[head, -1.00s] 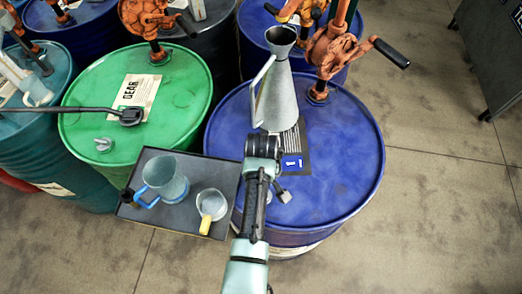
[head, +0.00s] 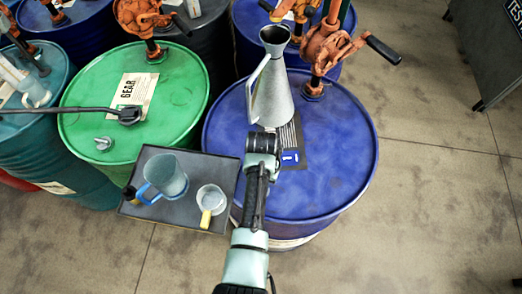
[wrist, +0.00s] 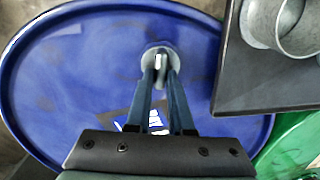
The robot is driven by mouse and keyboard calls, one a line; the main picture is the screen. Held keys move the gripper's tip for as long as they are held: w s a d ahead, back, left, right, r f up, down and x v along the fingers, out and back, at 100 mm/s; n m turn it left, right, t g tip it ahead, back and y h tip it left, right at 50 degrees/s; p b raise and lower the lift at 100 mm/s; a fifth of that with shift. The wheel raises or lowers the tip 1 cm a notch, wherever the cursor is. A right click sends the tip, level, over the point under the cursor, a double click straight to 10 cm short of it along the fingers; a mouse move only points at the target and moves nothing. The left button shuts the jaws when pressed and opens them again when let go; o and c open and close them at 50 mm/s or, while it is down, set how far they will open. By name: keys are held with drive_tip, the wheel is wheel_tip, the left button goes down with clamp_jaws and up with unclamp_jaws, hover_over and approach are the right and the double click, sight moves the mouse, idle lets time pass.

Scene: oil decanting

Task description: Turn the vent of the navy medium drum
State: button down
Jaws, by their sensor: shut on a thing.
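The navy medium drum (head: 325,190) stands at the right of the head view, with a wide blue lid. It also fills much of the wrist view (wrist: 70,95). Its vent (wrist: 152,53) is a small grey fitting with a round base near the lid's edge. My gripper (wrist: 160,68) is over the lid in the wrist view, its two dark fingers shut on the vent's upright tab. In the head view my arm hides the vent and the fingertips.
A tall metal funnel can (head: 273,90) and an orange hand pump (head: 325,50) stand on the navy drum. A dark tray (head: 180,215) with two measuring jugs (head: 165,175) is close beside it. A green drum (head: 180,95) is at left.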

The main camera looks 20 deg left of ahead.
drive_tip(key=shift+m, duration=0.7)
drive_tip(key=shift+w, duration=0.1)
drive_tip(key=c, duration=0.8)
unclamp_jaws()
drive_tip(key=shift+d, duration=0.1)
drive_tip(key=shift+r, duration=0.15)
wheel_tip(320, 180, up, 13)
drive_tip(key=b, duration=0.1)
